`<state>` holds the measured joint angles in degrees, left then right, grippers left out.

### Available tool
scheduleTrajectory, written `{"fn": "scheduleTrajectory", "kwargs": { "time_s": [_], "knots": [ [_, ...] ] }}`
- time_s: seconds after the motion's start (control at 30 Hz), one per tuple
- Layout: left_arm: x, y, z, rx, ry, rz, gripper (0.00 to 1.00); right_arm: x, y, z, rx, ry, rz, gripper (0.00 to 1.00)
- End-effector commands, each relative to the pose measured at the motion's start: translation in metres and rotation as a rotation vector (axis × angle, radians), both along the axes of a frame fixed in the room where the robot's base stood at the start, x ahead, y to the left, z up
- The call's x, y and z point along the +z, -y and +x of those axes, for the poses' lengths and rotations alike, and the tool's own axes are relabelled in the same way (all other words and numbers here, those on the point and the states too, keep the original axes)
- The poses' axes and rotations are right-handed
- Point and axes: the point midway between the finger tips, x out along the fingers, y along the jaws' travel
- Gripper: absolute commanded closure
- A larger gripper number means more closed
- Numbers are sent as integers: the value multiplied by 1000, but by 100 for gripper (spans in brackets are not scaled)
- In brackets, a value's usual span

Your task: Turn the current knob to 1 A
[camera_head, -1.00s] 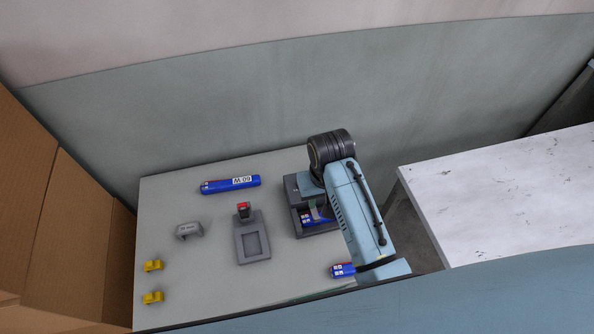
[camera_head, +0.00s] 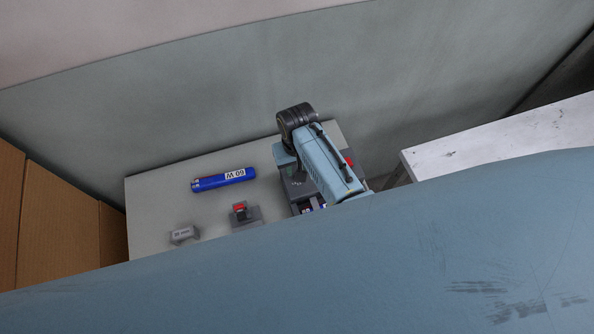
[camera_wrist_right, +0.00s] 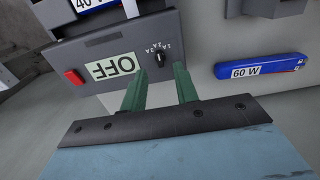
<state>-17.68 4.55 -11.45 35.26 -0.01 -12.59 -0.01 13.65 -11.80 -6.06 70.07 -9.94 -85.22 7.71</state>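The small black current knob (camera_wrist_right: 161,58) sits on a dark grey unit, with several "A" marks beside it too small to read surely. The display (camera_wrist_right: 114,67) beside it reads OFF, and a red switch (camera_wrist_right: 74,77) is further left. My right gripper (camera_wrist_right: 156,76) is open; its two green fingers are apart, with the knob just beyond and between their tips, and I see no contact. In the head view my right arm covers much of the grey unit (camera_head: 294,185), hiding the knob and the fingers. My left gripper is not in view.
A blue 60 W tube (camera_head: 222,180) lies on the grey table (camera_head: 148,205), left of the unit; it also shows in the wrist view (camera_wrist_right: 262,67). A grey stand with a red top (camera_head: 240,213) and a grey block (camera_head: 184,234) are nearby. A white table (camera_head: 500,130) is at right.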

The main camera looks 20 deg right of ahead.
Motion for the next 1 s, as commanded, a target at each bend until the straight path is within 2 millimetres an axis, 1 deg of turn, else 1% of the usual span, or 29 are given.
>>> {"fn": "scheduleTrajectory", "kwargs": {
  "time_s": [0.03,0.1,0.23,0.4,0.67,0.8,0.9,1.0],
  "knots": [
    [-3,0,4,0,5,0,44,-11,1,0,0,-3,-1,70],
    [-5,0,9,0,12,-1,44,-22,1,0,0,-2,-1,70],
    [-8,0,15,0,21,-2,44,-35,1,0,0,-1,-1,70],
    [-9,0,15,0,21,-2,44,-42,1,0,0,0,-1,70],
    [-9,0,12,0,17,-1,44,-42,1,0,0,1,-1,70],
    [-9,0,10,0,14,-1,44,-42,1,0,0,1,-1,88],
    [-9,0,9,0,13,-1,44,-42,1,0,0,1,-1,100],
    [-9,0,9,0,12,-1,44,-42,1,0,0,1,-1,100]
  ]
}}
